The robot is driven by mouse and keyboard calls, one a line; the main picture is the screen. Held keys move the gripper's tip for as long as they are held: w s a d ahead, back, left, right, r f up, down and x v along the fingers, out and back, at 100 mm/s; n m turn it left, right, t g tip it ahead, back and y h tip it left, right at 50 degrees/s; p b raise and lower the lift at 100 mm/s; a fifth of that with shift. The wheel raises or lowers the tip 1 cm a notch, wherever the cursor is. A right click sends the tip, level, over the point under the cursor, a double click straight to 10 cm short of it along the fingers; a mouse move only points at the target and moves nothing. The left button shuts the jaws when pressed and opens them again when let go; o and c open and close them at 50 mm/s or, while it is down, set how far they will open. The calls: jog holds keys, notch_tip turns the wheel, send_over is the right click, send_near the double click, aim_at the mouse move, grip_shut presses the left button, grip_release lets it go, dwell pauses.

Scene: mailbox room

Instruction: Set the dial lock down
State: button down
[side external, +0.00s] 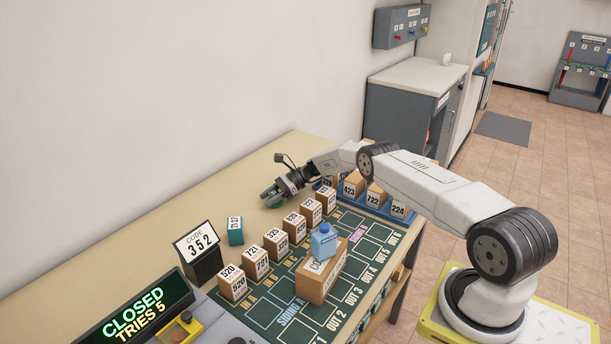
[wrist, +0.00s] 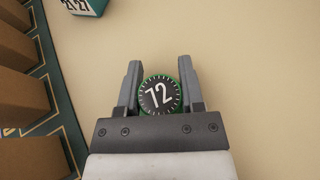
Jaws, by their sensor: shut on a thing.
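The dial lock (wrist: 160,95) is a round black dial with a green rim and a white 72 on its face. In the wrist view it sits between the two fingers of my gripper (wrist: 159,70), which is shut on it. In the side view my gripper (side external: 270,195) is low over the bare back part of the tabletop, and a bit of the lock's green (side external: 275,205) shows beneath the fingers. I cannot tell whether the lock touches the table.
A teal block (side external: 236,231) and the code sign (side external: 199,250) reading 352 stand left of my gripper. A row of numbered boxes (side external: 276,243) stands in front, on the green mat. The display (side external: 134,312) reads CLOSED, TRIES 5.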

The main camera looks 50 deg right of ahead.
aim_at(278, 191)
jog(key=shift+f, duration=0.1)
jog(key=shift+c, duration=1.1)
grip_release()
jog(key=shift+v, duration=3.8)
